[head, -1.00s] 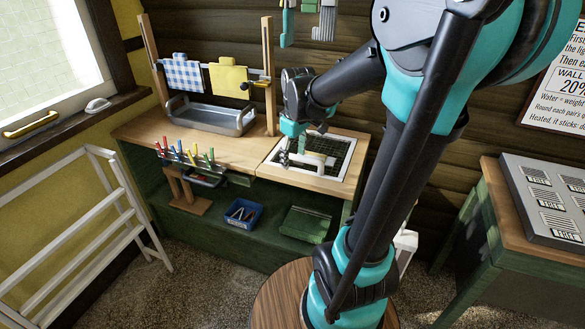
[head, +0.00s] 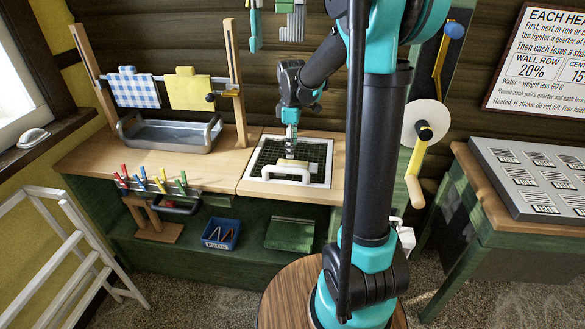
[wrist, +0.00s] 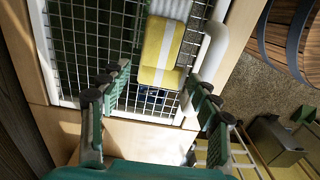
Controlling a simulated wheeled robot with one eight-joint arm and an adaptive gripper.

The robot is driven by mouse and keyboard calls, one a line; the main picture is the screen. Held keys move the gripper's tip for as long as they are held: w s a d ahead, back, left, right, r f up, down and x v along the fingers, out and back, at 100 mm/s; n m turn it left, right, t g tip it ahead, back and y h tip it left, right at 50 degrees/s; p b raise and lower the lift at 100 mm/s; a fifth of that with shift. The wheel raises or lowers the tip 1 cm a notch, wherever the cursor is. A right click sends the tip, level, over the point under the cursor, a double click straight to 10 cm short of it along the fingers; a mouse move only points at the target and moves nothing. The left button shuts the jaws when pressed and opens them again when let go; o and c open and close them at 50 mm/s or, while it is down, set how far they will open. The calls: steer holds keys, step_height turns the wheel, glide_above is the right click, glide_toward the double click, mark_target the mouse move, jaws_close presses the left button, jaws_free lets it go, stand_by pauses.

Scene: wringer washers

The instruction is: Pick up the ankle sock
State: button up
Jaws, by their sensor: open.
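A yellow piece with a pale stripe and a whitish ribbed end, apparently the ankle sock (wrist: 160,50), lies flat on a wire grid (wrist: 85,55) in the wrist view. It also shows small and pale yellow in the head view (head: 291,163). The grid sits in a white frame (head: 262,180) with a white handle (head: 285,172) close beside the sock. My gripper (wrist: 155,92) is open and empty above the grid. Its fingers stand apart on either side of the sock's near end in the wrist view. In the head view my gripper (head: 291,147) points down over the sock.
A wooden bench top (head: 215,165) surrounds the frame. A metal tray (head: 170,132) stands to the left under a checked cloth (head: 137,90) and a yellow cloth (head: 190,92). Coloured pegs (head: 160,182) line the bench front. A white roller disc with a crank (head: 425,120) is at right.

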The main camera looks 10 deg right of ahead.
mark_target(293, 164)
steer(key=shift+d+f, duration=0.15)
steer(key=shift+f, duration=3.4)
steer(key=c, duration=1)
steer(key=shift+o, duration=0.2)
steer(key=shift+r, duration=0.15)
step_height(293, 164, up, 9)
steer(key=s+r, duration=0.4)
steer(key=s, duration=0.4)
steer(key=s+r, duration=0.4)
steer(key=s, duration=0.4)
steer(key=shift+d+r, duration=0.15)
steer(key=shift+r, duration=0.25)
steer(key=shift+w, duration=0.1)
